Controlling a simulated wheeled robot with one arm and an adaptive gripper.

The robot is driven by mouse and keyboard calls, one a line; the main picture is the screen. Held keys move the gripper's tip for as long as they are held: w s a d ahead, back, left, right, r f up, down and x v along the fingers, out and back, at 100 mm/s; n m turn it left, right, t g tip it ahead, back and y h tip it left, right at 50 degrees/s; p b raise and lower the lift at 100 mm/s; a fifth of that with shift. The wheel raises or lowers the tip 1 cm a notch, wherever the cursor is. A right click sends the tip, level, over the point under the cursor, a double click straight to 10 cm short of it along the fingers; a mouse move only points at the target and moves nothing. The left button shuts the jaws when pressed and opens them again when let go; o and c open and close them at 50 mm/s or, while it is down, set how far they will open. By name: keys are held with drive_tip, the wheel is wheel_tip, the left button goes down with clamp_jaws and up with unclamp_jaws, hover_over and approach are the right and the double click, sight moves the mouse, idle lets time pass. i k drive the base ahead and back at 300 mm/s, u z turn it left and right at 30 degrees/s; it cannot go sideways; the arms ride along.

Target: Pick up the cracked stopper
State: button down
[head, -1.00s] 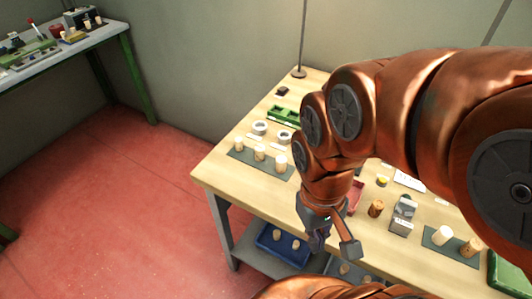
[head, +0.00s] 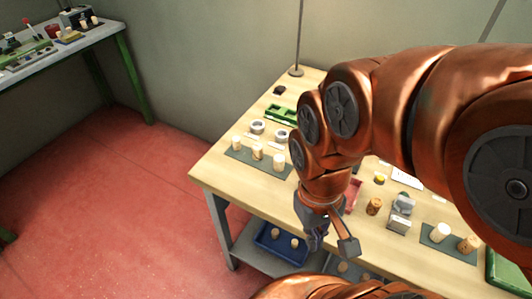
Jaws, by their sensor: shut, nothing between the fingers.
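Several cork stoppers stand on the wooden table (head: 225,180) in the head view. Three pale ones, such as the left one (head: 236,143), stand in a row on a dark mat (head: 272,167). A browner stopper (head: 374,206) stands alone right of my gripper. A pale stopper (head: 440,232) and a speckled tan one (head: 468,244) are on a second dark mat (head: 456,254). I cannot tell at this size which stopper is cracked. My gripper (head: 331,243) hangs at the table's front edge, shut and empty, apart from all stoppers.
A grey metal block (head: 399,222) stands beside the brown stopper. A red tray (head: 353,194) is partly hidden behind my arm. A blue bin (head: 280,245) with stoppers sits on the lower shelf. A green tray (head: 508,268) is at the right.

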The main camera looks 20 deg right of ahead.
sight(257, 148)
drive_tip(key=u, duration=0.95)
drive_tip(key=k, duration=0.35)
